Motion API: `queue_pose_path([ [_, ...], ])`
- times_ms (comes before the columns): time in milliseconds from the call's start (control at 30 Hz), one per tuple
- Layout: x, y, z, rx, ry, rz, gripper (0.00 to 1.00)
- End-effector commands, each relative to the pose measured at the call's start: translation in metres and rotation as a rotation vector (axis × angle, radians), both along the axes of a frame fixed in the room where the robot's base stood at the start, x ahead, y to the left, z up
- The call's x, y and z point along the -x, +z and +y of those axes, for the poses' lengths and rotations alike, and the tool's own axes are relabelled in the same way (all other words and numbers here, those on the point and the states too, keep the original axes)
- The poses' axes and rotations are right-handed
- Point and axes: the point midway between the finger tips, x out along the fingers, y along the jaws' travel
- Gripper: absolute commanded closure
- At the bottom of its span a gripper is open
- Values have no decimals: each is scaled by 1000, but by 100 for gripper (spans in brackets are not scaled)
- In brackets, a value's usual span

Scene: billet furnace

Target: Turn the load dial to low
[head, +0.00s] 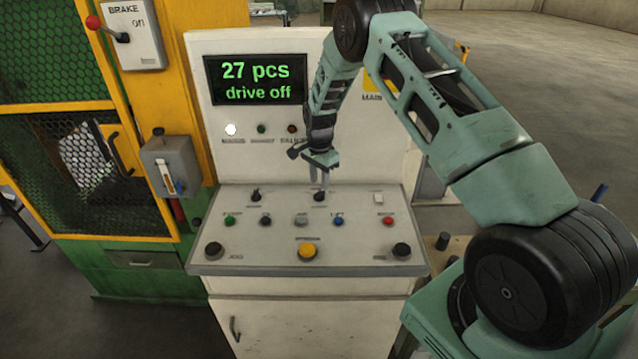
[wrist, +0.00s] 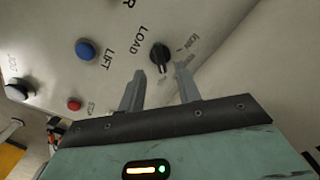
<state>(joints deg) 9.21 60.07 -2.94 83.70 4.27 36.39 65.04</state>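The load dial (wrist: 160,55) is a small black knob on the pale panel, beside the word LOAD in the wrist view. Small position labels lie around it, too blurred to read surely, and I cannot tell which one it points to. It also shows on the sloped console top in the head view (head: 319,197). My gripper (wrist: 160,73) is open, with the knob just beyond and between its two fingertips. In the head view my gripper (head: 320,184) points down right over the dial. I cannot tell whether the fingers touch it.
The console (head: 300,265) carries a second black knob (head: 256,195) on the left, a white switch (head: 378,198) on the right, and several coloured buttons in front, including a blue one (head: 338,222). The screen (head: 256,80) reads "27 pcs drive off". A caged machine stands left.

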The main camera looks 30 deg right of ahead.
Motion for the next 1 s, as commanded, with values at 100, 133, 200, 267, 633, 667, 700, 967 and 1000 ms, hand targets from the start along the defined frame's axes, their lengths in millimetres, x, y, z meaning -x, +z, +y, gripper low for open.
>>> queue_pose_path([
  [100, 1, -17, 0, -1, 1, 2, 66],
  [133, 1, -21, 0, -1, 1, 2, 66],
  [200, 0, -29, 1, -1, 2, 0, 66],
  [267, 0, -33, 1, 0, 2, 0, 66],
  [633, 0, -42, 1, 0, 2, -2, 66],
  [667, 0, -42, 0, 0, 2, -2, 66],
  [700, 0, -41, 0, 0, 2, -1, 75],
  [967, 0, -41, 0, 0, 2, -1, 100],
  [1000, 0, -41, 0, 0, 4, -1, 100],
])
